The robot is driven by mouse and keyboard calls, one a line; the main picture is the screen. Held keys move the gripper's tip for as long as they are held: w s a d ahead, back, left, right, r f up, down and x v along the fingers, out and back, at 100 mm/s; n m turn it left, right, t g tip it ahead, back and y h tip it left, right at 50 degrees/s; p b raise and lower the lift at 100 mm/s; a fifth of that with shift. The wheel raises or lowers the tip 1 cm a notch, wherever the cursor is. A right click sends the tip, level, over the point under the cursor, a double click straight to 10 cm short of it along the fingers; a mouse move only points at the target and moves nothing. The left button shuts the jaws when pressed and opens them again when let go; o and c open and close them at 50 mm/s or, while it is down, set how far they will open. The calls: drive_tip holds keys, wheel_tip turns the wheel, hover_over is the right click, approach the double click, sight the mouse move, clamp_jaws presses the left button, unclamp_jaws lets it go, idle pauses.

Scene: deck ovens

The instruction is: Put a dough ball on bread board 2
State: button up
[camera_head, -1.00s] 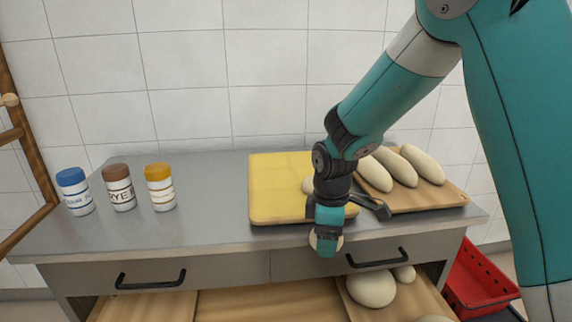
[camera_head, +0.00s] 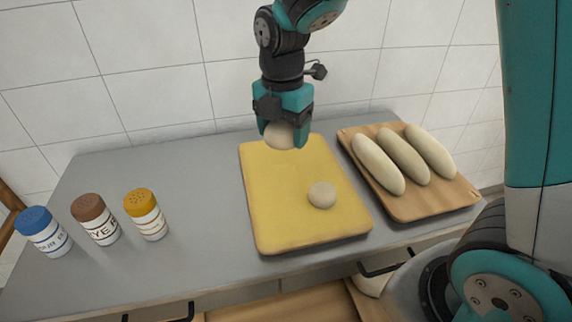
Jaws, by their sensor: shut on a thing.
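My gripper (camera_head: 284,133) is shut on a dough ball (camera_head: 279,136) and holds it over the far edge of a yellow board (camera_head: 270,225). The held ball is pale and partly hidden by the fingers. A second dough ball (camera_head: 322,195) rests on the yellow board, right of its middle. A brown wooden board (camera_head: 430,206) to the right bears 3 long dough loaves (camera_head: 403,157). I see no number on either board, so I cannot tell which is bread board 2.
Three shakers stand at the left of the grey counter (camera_head: 190,200): blue-capped (camera_head: 43,231), brown-capped (camera_head: 95,219) and yellow-capped (camera_head: 146,214). The counter between them and the yellow board is clear. A tiled wall (camera_head: 130,60) is behind. Another pale dough piece (camera_head: 371,285) shows below the counter.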

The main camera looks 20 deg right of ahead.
sight(283, 208)
wheel_tip(283, 208, down, 20)
drive_tip(key=shift+a+r+p, duration=0.15)
drive_tip(key=shift+r+p, duration=0.05)
drive_tip(key=shift+p, duration=0.6)
drive_tip(key=shift+f, duration=0.2)
drive_tip(key=o, duration=0.9)
drive_tip(key=shift+r, duration=0.15)
wheel_tip(283, 208, up, 12)
drive_tip(key=b, duration=0.2)
drive_tip(key=s+a+r+m+y, duration=0.1)
drive_tip(key=s+r+m, duration=0.3)
drive_tip(key=s+m, duration=0.2)
drive_tip(key=s+a+r+m+y, duration=0.1)
drive_tip(key=s+a+r+m, duration=0.1)
drive_tip(key=s+r+m, duration=0.3)
drive_tip(key=s+a+r+m+y, duration=0.2)
drive_tip(key=s+r+m, duration=0.2)
drive_tip(key=s+m, duration=0.2)
drive_tip(key=shift+s+a+r+m, duration=0.15)
drive_tip(key=shift+s+r, duration=0.05)
drive_tip(key=shift+s, duration=0.5)
drive_tip(key=shift+s+a+r+m, duration=0.1)
drive_tip(key=shift+s+r+m, duration=0.05)
drive_tip(key=shift+s, duration=0.55)
